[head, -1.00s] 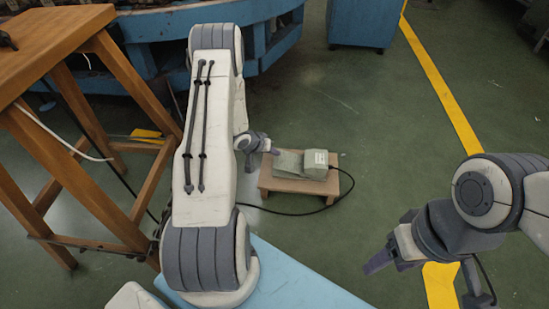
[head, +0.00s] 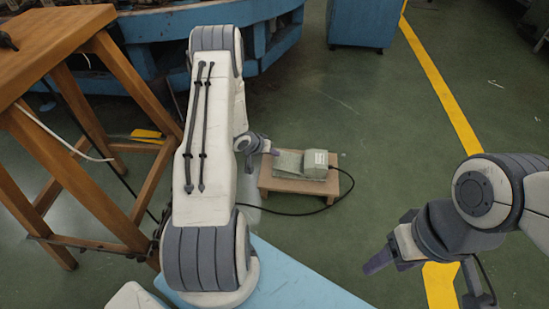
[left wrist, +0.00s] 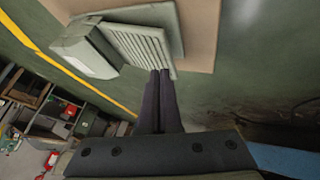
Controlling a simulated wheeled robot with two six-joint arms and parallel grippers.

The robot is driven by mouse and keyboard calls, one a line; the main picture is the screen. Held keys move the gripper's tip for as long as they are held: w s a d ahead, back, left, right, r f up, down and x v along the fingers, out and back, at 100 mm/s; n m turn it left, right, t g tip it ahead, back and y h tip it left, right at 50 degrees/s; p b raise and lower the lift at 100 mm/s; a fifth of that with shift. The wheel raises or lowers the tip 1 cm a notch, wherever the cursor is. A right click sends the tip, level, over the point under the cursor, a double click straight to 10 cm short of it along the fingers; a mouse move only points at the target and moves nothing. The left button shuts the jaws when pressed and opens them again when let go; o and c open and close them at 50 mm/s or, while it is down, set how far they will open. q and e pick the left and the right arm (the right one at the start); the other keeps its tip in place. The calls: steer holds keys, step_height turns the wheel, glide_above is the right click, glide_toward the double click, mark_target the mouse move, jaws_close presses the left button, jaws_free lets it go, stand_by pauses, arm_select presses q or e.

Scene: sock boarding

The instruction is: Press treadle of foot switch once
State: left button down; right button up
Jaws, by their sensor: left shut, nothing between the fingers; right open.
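The foot switch (head: 314,163) is a grey-green pedal with a pale raised housing at its right end. It sits on a low wooden board (head: 300,187) on the floor, with a black cable running from it. Its ribbed treadle (head: 288,163) is at the left end and also shows in the left wrist view (left wrist: 142,44). My left gripper (head: 273,151) is shut and empty, with its fingertips (left wrist: 160,72) at the treadle's near edge in the left wrist view. I cannot tell whether they touch it. My right gripper (head: 374,266) is open and empty, away from the switch.
A wooden table (head: 60,42) with slanted legs stands at the left. A blue curved machine base (head: 200,25) and a blue cabinet (head: 358,22) stand behind. A yellow line (head: 440,85) crosses the green floor. Floor right of the switch is clear.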

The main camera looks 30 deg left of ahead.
arm_select(q)
steer(key=shift+f, duration=0.25)
steer(key=shift+s+a+f+b, duration=0.15)
steer(key=shift+f+b, duration=0.15)
steer(key=shift+f, duration=0.35)
steer(key=shift+a+f+b, duration=0.1)
steer(key=shift+f+b, duration=0.2)
steer(key=shift+f, duration=0.35)
stand_by(1.2)
stand_by(0.5)
steer(key=shift+d+r+p, duration=0.15)
steer(key=shift+r+p, duration=0.7)
steer(key=shift+p, duration=0.2)
steer(key=shift+d+r+p, duration=0.15)
steer(key=shift+r+p, duration=0.7)
steer(key=shift+p, duration=0.15)
steer(key=r+p, duration=0.5)
steer(key=shift+w+d+r, duration=0.1)
steer(key=shift+w+d, duration=0.25)
steer(key=shift+d, duration=0.05)
